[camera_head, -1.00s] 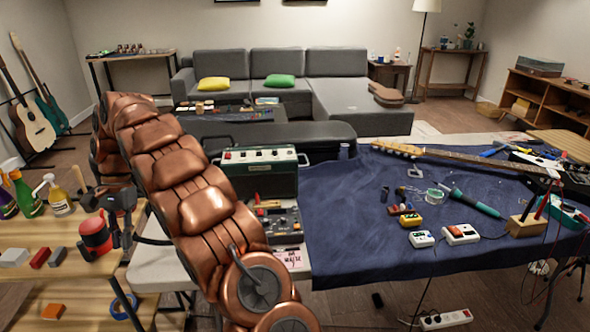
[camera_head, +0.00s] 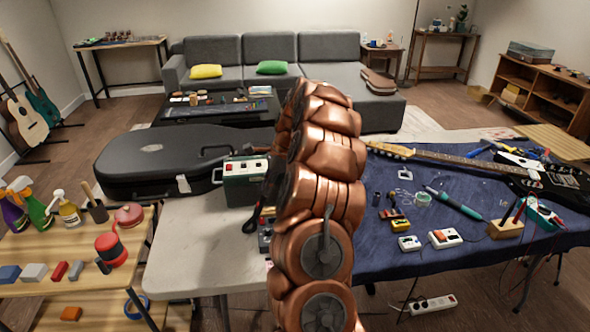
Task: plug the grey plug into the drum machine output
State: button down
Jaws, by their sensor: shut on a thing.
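My gripper (camera_head: 254,217) shows only as a dark part sticking out at the left of my copper arm. It is over the grey table, close to the drum machine. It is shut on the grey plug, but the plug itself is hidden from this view. The drum machine (camera_head: 265,236) is a small dark box with knobs at the right end of the grey table. My arm covers most of it, and its output socket cannot be made out.
A green amplifier (camera_head: 245,181) stands just behind the drum machine. A black guitar case (camera_head: 150,160) lies behind the table. The grey table (camera_head: 195,240) is clear on its left. The blue cloth (camera_head: 385,255) at right bears a guitar and tools. A wooden side table (camera_head: 85,285) is at left.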

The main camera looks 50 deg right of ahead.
jog(key=shift+s+d+f+m+t+h+p, duration=0.2)
jog(key=shift+s+d+f+m+p, duration=0.1)
jog(key=shift+s+d+f+m, duration=0.55)
jog(key=shift+s+d+f+m+t+h+p, duration=0.25)
jog(key=shift+s+d+f+m, duration=0.3)
jog(key=shift+s+d, duration=0.6)
jog(key=shift+s+d+f+m+t+h+p, duration=0.15)
jog(key=shift+s+d+f+m+p, duration=0.15)
jog(key=shift+s+d+f+m, duration=0.55)
jog(key=shift+d+f, duration=0.15)
jog(key=shift+f, duration=0.7)
jog(key=shift+f, duration=1.2)
dwell(0.5)
jog(key=c, duration=0.7)
grip_release()
notch_tip(320, 180, up, 8)
jog(key=p, duration=0.4)
dwell(1.0)
